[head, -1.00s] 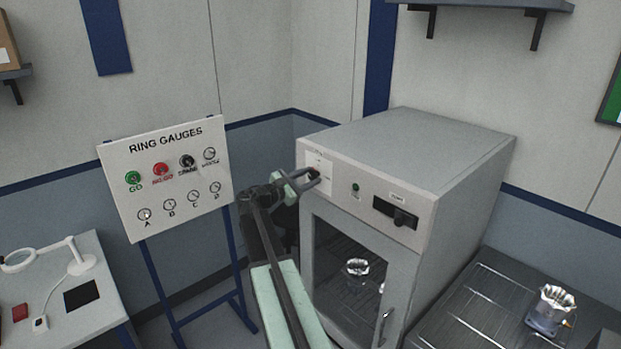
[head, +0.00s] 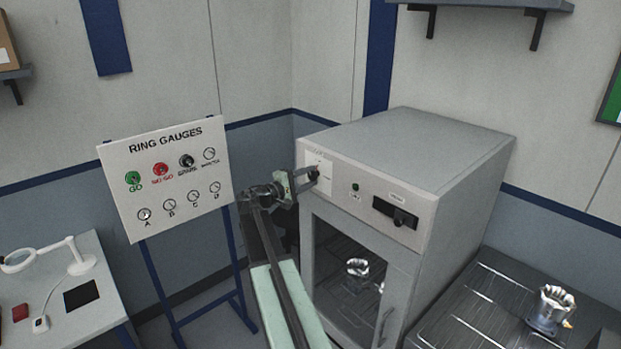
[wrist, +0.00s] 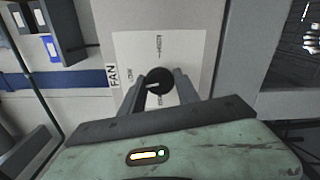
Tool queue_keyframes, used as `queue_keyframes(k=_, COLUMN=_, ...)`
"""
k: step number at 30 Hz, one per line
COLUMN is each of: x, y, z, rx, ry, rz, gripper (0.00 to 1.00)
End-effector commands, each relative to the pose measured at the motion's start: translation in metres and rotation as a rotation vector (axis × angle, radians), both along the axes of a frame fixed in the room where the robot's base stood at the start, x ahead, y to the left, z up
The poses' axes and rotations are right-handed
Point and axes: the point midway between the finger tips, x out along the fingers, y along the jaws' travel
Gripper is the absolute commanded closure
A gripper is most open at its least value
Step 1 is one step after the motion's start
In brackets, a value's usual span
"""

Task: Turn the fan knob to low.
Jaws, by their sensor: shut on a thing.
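The fan knob (wrist: 157,82) is round and black, on a white plate marked FAN (wrist: 113,75) in the wrist view. The plate's lettering appears turned sideways. A LOW label (wrist: 130,75) is left of the knob; the labels above and below it are too small to read surely. A pale mark on the knob points about left, slightly down. My gripper (wrist: 158,88) is shut on the knob, one finger on each side. In the head view, my gripper (head: 314,175) meets the plate at the upper left of the grey oven's front (head: 345,215).
A green lamp (head: 355,188) and a black switch panel (head: 396,212) sit right of the knob. The oven's glass door is below. A ring gauges board (head: 125,165) stands close left of my arm. A metal-topped bench (head: 480,310) is at right.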

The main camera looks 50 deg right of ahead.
Motion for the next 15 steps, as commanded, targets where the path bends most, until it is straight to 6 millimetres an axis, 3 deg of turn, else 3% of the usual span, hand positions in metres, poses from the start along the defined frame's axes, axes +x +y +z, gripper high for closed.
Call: queue_keyframes(k=15, x=-0.0014, y=0.0012, z=-0.0025, rx=-0.008, ry=-0.200, rz=-0.004, gripper=1.00)
